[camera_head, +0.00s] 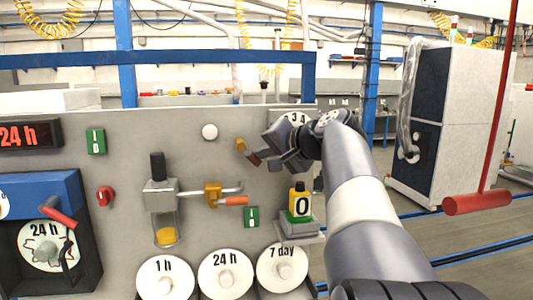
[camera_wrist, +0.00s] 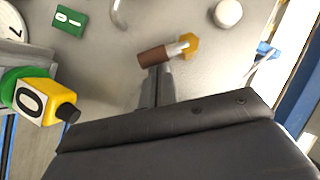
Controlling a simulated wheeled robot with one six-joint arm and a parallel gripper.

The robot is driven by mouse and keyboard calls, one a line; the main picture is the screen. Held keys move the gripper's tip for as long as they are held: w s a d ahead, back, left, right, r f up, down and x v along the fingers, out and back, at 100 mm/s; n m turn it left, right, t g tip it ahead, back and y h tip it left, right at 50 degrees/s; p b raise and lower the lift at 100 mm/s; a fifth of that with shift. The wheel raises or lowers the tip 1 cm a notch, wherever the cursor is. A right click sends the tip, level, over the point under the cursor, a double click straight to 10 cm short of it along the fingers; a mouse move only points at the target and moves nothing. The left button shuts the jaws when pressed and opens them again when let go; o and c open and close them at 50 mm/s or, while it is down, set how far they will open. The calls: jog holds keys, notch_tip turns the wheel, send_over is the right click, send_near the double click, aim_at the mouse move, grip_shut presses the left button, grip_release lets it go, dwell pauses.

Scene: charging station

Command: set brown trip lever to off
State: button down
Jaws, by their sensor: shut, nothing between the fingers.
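The brown trip lever (camera_head: 254,158) is on the grey panel, right of the white round knob. It has a yellow hexagonal base and a short brown grip slanting down and right from it. In the wrist view the brown grip (camera_wrist: 152,57) points left from its yellow hex base, with a pale shaft between. My gripper (camera_wrist: 159,72) is shut and empty, its fingertips right at the brown grip; I cannot tell whether they touch. In the head view my gripper (camera_head: 267,163) reaches the lever from the right and covers part of the panel behind.
A yellow block marked 0 (camera_head: 300,204) stands on a small shelf below my gripper. An orange-handled valve (camera_head: 236,200) and a green label (camera_head: 251,217) lie lower left. White dials (camera_head: 225,273) line the bottom. A red lever (camera_head: 477,203) hangs at far right.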

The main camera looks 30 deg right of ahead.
aim_at(259, 166)
jog(key=f+m+b, duration=0.1)
jog(key=b, duration=0.1)
jog(key=f+m+t+y+b, duration=0.1)
jog(key=b, duration=0.1)
jog(key=shift+w+a+f+t, duration=0.1)
jog(key=shift+a+f+t, duration=0.1)
jog(key=shift+a+t, duration=0.1)
jog(key=m+b, duration=0.1)
jog(key=m+t+y+b, duration=0.1)
jog(key=shift+w+a+f+b, duration=0.1)
jog(key=shift+a+f+b, duration=0.2)
jog(key=shift+f+b, duration=0.05)
jog(key=shift+a+m+b, duration=0.15)
jog(key=shift+m+b, duration=0.15)
jog(key=shift+w+a, duration=0.1)
